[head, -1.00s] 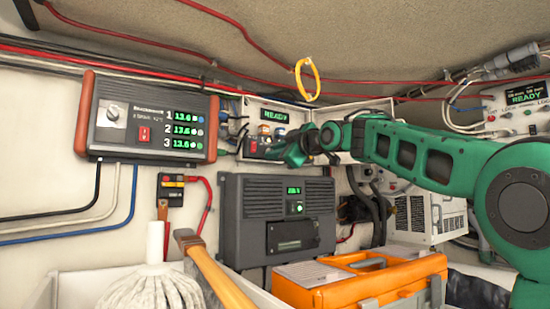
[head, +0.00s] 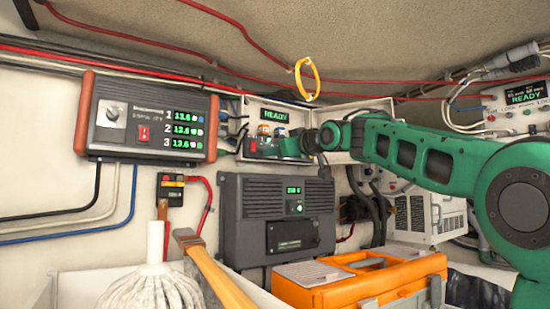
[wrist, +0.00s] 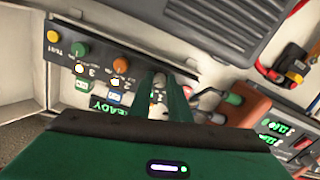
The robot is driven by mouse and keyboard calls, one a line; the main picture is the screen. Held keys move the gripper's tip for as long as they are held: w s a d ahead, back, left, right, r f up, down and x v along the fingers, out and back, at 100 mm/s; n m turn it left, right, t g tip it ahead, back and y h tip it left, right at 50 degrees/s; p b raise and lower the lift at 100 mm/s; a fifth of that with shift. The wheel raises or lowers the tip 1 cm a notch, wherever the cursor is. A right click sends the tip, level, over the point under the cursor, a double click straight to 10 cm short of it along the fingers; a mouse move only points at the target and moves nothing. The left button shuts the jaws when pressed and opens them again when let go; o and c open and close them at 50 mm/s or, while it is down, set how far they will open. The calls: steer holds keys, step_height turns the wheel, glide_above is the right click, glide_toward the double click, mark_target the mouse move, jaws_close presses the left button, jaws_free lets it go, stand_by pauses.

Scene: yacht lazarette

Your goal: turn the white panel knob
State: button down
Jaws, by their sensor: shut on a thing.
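The open white panel box (head: 250,104) is on the wall, with a lit READY display (head: 275,115). My gripper (head: 285,147) reaches into the box from the right. In the wrist view, its dark green fingers (wrist: 160,98) are shut on the white knob (wrist: 158,92), which shows only as a pale sliver between them. The knob's mark and angle are hidden.
A grey charger (head: 150,118) with green readouts is left of the box. A dark grey unit (head: 240,220) is below it, and an orange toolbox (head: 335,290) stands in front. A yellow loop (head: 308,78) hangs above. Red cables (head: 380,82) cross the wall.

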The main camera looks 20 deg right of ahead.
steer(key=shift+d+r, duration=0.1)
stand_by(0.3)
steer(key=c, duration=1.7)
jaws_free()
steer(key=shift+o, duration=0.2)
steer(key=v, duration=1)
steer(key=shift+s, duration=0.3)
steer(key=shift+d, duration=0.1)
